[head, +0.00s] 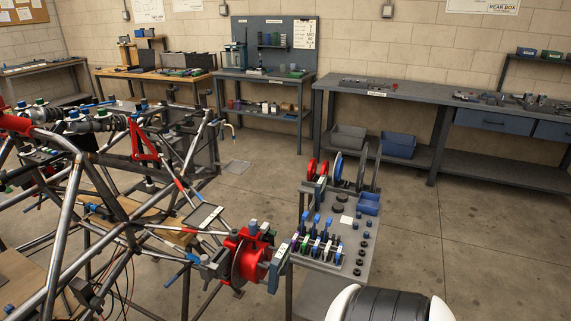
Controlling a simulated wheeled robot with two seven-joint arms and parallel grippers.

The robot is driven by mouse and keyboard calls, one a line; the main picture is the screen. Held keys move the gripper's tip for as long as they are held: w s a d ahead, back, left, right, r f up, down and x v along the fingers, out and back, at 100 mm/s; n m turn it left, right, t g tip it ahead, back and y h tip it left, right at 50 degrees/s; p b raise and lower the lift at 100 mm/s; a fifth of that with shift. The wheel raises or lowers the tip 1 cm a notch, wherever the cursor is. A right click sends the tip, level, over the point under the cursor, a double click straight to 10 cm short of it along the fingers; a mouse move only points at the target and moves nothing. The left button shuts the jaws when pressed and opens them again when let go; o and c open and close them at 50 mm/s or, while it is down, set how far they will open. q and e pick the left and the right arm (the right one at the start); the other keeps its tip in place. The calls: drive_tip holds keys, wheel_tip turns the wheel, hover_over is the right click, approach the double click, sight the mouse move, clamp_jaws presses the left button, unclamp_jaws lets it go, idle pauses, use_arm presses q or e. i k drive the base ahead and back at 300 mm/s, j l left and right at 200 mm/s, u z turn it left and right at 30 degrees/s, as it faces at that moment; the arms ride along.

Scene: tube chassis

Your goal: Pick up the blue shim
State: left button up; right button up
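A grey parts cart (348,270) stands right of the tube chassis, near the front middle. Several small upright blue pieces stand in rows on its top, one of them near the middle (316,220). A larger thin blue disc (336,167) stands on edge in the rack at the cart's far end. The pieces are too small to tell which one is the blue shim. Neither of my grippers can be made out in the head view.
The tube chassis (75,200) fills the left, with a red hub assembly (246,261) reaching the cart's left edge. Grey workbenches (400,90) line the back wall. The floor right of the cart is clear.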

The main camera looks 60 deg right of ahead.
sight(315, 249)
drive_tip(key=z, duration=1.95)
drive_tip(key=i+l, duration=0.1)
drive_tip(key=l, duration=0.2)
drive_tip(key=i+l, duration=0.15)
drive_tip(key=i+l+u, duration=0.1)
drive_tip(key=l, duration=0.3)
